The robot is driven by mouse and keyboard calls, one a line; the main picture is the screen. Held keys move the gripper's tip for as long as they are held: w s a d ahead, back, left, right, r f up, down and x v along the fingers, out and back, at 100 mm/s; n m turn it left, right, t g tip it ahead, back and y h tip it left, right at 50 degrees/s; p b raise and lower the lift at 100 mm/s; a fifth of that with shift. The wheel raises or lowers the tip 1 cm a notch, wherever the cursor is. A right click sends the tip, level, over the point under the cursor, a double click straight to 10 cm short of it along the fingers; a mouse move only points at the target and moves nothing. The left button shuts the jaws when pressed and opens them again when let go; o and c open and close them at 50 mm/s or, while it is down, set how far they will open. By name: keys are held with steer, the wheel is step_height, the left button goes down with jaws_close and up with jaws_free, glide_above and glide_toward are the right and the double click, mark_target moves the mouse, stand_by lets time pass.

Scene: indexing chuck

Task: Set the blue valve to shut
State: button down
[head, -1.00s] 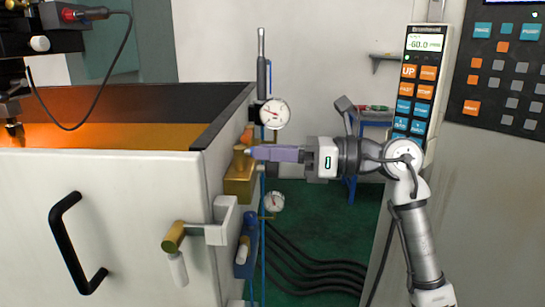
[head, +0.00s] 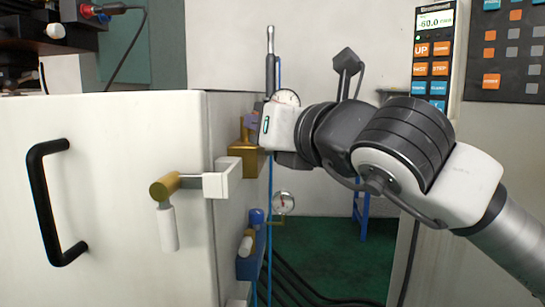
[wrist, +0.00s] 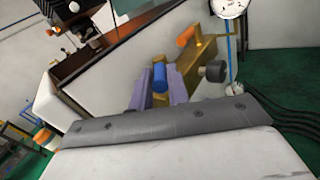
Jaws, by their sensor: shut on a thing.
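The blue valve shows in the wrist view as a short blue cylindrical handle (wrist: 160,77) in front of a brass block (wrist: 200,55). My gripper (wrist: 159,74) has one purple finger on each side of this handle and is shut on it. The handle's lower end is hidden between the fingers. An orange handle (wrist: 186,37) sits on the block beyond it. In the head view, my gripper (head: 252,124) is at the brass block (head: 244,157) on the cabinet's side, and my wrist hides the blue handle.
A dark knob (wrist: 215,71) sticks out beside the fingers. Gauges (head: 284,203) and a thin blue pipe (head: 270,215) stand close by. A blue fitting (head: 250,265) is lower on the cabinet (head: 120,120). A brass-and-white latch (head: 168,190) projects in front. Cables cross the green floor.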

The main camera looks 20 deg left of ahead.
steer(key=m+t+h+b, duration=0.1)
steer(key=b, duration=0.2)
steer(key=s+a+m+t+h+b, duration=0.1)
steer(key=m+t+h+b, duration=0.1)
steer(key=b, duration=0.1)
steer(key=shift+s+a+f+t+b, duration=0.1)
steer(key=shift+s+t+b, duration=0.05)
steer(key=shift+t+b, duration=0.15)
steer(key=shift+h, duration=0.4)
steer(key=c, duration=1.3)
jaws_free()
steer(key=shift+c, duration=0.2)
steer(key=v, duration=1.4)
